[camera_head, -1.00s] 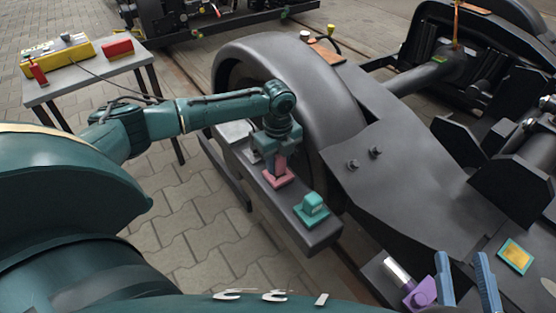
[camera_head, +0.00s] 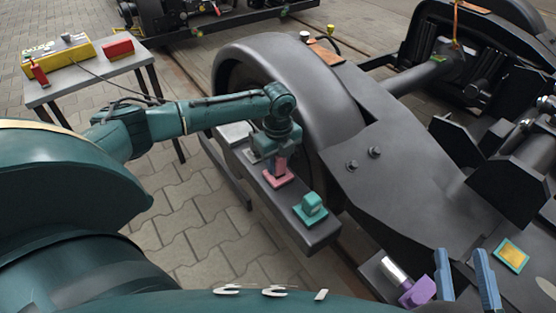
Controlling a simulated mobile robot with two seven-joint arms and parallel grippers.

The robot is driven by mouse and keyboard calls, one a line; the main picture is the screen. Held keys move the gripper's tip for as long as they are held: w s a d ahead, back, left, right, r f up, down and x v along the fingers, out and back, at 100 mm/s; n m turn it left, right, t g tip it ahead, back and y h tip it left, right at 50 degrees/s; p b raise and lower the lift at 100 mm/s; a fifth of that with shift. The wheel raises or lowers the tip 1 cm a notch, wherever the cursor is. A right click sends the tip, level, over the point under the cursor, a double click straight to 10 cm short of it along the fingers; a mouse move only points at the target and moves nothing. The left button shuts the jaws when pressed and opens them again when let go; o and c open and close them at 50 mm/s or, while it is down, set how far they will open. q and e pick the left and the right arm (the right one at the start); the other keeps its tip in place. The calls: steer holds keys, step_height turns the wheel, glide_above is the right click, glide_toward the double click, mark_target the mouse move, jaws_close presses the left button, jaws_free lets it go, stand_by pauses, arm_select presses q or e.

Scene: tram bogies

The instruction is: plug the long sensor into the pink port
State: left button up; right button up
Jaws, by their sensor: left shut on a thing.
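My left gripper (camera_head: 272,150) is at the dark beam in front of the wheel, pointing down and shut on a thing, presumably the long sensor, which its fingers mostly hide. The pink port (camera_head: 279,179) has a flat pink base on the beam, directly below the gripper. A reddish-pink upright part shows between the fingers and the base; I cannot tell whether it belongs to the port or the sensor, or how deep the sensor sits. My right gripper (camera_head: 464,279) shows at the bottom right as two blue fingers, spread apart with nothing visible between them.
A teal port (camera_head: 312,206) sits nearer on the same beam (camera_head: 318,234). A purple part (camera_head: 418,292) with a silver cylinder (camera_head: 395,270) lies left of my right gripper. A yellow-topped plate (camera_head: 513,254) is to its right. The wheel (camera_head: 300,80) rises behind the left gripper.

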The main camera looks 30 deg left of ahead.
arm_select(q)
steer(key=shift+f, duration=0.5)
arm_select(e)
steer(key=shift+f, duration=0.1)
arm_select(q)
steer(key=o, duration=1)
arm_select(e)
steer(key=shift+f, duration=0.1)
arm_select(q)
step_height(320, 180, up, 12)
steer(key=p, duration=0.4)
steer(key=shift+r+p, duration=0.15)
steer(key=shift+p, duration=0.15)
steer(key=shift+r, duration=0.45)
arm_select(e)
steer(key=shift+s+d+f+m+g+h, duration=0.1)
steer(key=shift+d+f+m+g+h, duration=0.05)
steer(key=shift+d+f+g+h, duration=0.4)
steer(key=shift+w+d+f+m+g+h, duration=0.1)
steer(key=shift+d+f+g+h, duration=0.25)
steer(key=shift+f+h, duration=0.35)
steer(key=shift+s+d+f+m+g+h, duration=0.15)
steer(key=shift+d+f+g+h, duration=0.15)
steer(key=shift+f+g+h, duration=0.35)
steer(key=shift+f, duration=0.1)
